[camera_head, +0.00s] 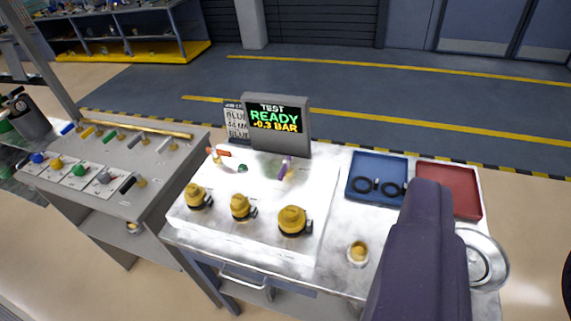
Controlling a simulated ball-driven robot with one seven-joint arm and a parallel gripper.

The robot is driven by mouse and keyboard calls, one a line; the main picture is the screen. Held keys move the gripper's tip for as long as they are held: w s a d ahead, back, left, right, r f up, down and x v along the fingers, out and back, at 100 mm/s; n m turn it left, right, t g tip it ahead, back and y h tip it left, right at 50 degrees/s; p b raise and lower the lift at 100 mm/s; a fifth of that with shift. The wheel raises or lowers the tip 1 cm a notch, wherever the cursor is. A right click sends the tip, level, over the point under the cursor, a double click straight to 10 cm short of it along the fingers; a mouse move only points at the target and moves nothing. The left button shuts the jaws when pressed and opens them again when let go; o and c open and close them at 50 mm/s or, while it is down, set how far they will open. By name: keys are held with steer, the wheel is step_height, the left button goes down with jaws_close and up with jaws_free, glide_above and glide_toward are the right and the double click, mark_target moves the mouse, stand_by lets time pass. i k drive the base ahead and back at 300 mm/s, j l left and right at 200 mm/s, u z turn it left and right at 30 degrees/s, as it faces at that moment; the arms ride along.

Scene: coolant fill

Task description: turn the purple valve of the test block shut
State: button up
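The test block's white panel (262,183) lies on a workbench left of centre. The purple valve (286,167) stands near its back right, below the screen. Its narrow purple handle runs roughly front to back in the picture, over a brass body. I cannot tell from this angle whether it is open or shut. A dark purple-grey part of my arm (424,250) rises at the lower right, well apart from the valve. My gripper's fingers do not show.
An orange-handled valve (219,152), a green knob (243,168) and several yellow caps (240,206) share the panel. The screen (276,119) behind reads "TEST READY -0.3 BAR". A blue tray (355,190) with black rings and a red tray (463,202) lie right.

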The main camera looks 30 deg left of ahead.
mark_target(287, 166)
steer(key=i+j+u, duration=0.45)
steer(key=i+j, duration=0.25)
steer(key=i, duration=0.15)
steer(key=i+j, duration=0.1)
steer(key=i, duration=0.3)
steer(key=i+j+u, duration=0.1)
steer(key=i, duration=0.3)
